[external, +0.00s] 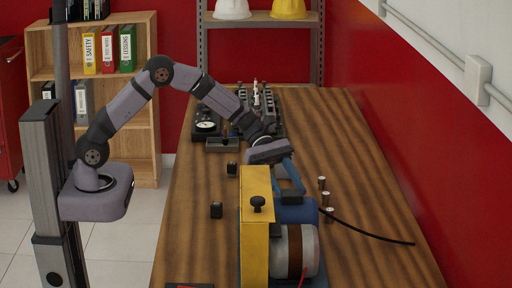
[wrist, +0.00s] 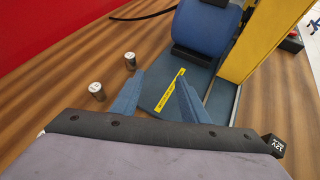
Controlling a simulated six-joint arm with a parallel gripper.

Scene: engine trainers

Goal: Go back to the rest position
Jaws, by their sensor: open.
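My gripper (wrist: 160,97) is open, with its two blue fingers spread apart and nothing visible between them in the wrist view. Below the fingers lies a blue base plate (wrist: 151,72) with a yellow label strip. In the external view my gripper (external: 288,178) hangs over the table behind the engine trainer, near its yellow panel (external: 255,235) and blue housing (external: 296,212). My arm is stretched out from its column over the table. The fingertips are partly hidden in the external view.
Small metal cylinders (external: 322,184) stand right of the trainer; two show in the wrist view (wrist: 96,91). A black cable (external: 370,233) lies on the wooden table (external: 345,150). Tool trays (external: 265,105) stand at the far end.

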